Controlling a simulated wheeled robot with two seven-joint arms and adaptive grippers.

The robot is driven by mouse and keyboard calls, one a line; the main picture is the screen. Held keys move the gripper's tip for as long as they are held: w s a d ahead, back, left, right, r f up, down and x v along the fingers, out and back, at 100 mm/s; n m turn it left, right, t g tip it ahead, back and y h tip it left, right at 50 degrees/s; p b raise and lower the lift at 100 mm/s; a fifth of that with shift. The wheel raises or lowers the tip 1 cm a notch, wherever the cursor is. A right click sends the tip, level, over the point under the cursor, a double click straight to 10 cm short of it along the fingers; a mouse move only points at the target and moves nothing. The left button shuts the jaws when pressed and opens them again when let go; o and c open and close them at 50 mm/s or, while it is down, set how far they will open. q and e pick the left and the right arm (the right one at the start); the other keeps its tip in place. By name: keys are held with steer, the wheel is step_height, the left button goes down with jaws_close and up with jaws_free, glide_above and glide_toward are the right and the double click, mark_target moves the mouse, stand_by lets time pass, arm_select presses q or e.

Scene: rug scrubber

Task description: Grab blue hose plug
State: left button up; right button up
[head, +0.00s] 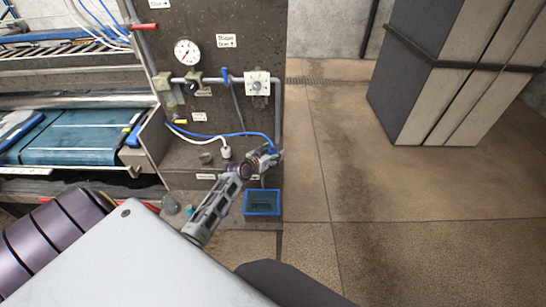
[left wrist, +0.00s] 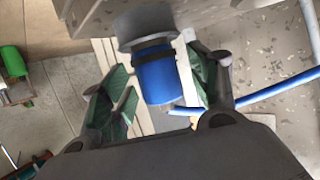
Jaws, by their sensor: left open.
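The blue hose plug (left wrist: 155,80) is a blue cylinder with a dark grey collar, seen in the left wrist view. My left gripper (left wrist: 163,76) is open, with one green-padded finger on each side of the plug. The right finger looks closer to it than the left one; I cannot tell whether either touches. In the head view my left gripper (head: 268,155) is at the lower right of the panel, where the blue hose (head: 240,134) comes down. The gripper mostly hides the plug there. My right gripper is not in view.
A white plug (head: 225,152) is on the panel left of the gripper. A blue-rimmed tray (head: 262,202) lies below. A pressure gauge (head: 187,52) and a white dial box (head: 257,84) are above.

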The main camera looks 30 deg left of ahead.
arm_select(q)
steer(key=shift+w+f, duration=0.1)
steer(key=shift+w, duration=0.2)
steer(key=c, duration=1.2)
steer(key=shift+r, duration=5.05)
